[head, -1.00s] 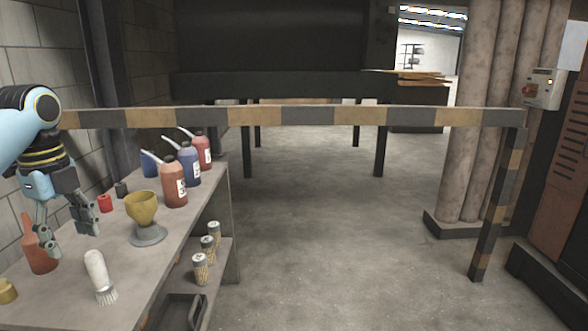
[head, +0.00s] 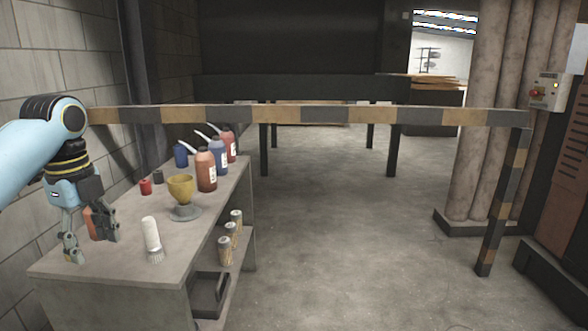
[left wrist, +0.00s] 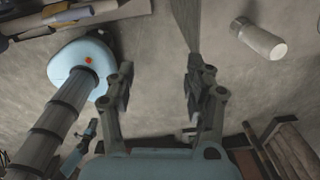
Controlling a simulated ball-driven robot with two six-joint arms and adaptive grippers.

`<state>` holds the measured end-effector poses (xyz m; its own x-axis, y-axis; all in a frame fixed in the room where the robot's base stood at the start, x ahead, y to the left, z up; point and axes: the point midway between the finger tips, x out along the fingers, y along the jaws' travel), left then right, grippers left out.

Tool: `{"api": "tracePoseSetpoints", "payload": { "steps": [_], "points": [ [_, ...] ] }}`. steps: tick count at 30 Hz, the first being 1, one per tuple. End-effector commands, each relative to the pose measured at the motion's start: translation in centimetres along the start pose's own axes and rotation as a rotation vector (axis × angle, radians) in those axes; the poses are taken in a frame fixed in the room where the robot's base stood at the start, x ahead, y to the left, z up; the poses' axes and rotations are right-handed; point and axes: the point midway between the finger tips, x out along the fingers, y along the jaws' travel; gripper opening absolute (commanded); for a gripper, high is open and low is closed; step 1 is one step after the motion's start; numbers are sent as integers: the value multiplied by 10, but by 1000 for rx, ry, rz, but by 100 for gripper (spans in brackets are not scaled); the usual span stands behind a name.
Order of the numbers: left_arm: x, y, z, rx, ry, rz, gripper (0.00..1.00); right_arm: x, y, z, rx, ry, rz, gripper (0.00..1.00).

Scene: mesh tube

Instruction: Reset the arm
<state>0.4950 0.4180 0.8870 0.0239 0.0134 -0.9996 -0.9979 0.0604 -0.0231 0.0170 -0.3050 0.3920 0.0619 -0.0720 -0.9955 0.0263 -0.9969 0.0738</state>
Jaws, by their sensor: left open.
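My left gripper (head: 92,248) hangs in the head view over the near left end of the grey workbench (head: 95,262). Its fingers are apart and I see nothing held between them. An orange-brown bottle (head: 97,225) shows partly hidden behind the fingers. In the left wrist view the open fingers (left wrist: 160,72) also show, with bare grey surface between the tips. My right gripper is in neither view.
On the bench stand a white-handled brush (head: 152,238), a yellow cup on a grey base (head: 181,189) and several spouted bottles (head: 206,170). Small cans (head: 225,250) sit on the lower shelf. A striped barrier (head: 310,115) crosses ahead. The concrete floor (head: 350,240) to the right is clear.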

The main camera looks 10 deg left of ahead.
Motion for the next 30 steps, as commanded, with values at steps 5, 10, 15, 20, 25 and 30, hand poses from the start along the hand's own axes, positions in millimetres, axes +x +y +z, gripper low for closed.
{"api": "tracePoseSetpoints", "payload": {
  "steps": [5,10,15,20,25,30],
  "points": [
    [14,10,-11,-59,-12,-6,53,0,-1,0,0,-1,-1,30],
    [33,24,-25,-147,-26,-18,53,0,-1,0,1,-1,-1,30],
    [58,50,-50,-291,-36,-44,53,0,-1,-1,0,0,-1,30],
    [83,89,-80,-493,-34,-83,53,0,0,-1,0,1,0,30],
    [100,152,-121,-829,3,-149,53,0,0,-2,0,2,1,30],
    [96,196,-144,-1098,49,-197,53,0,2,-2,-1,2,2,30]
  ]
}}
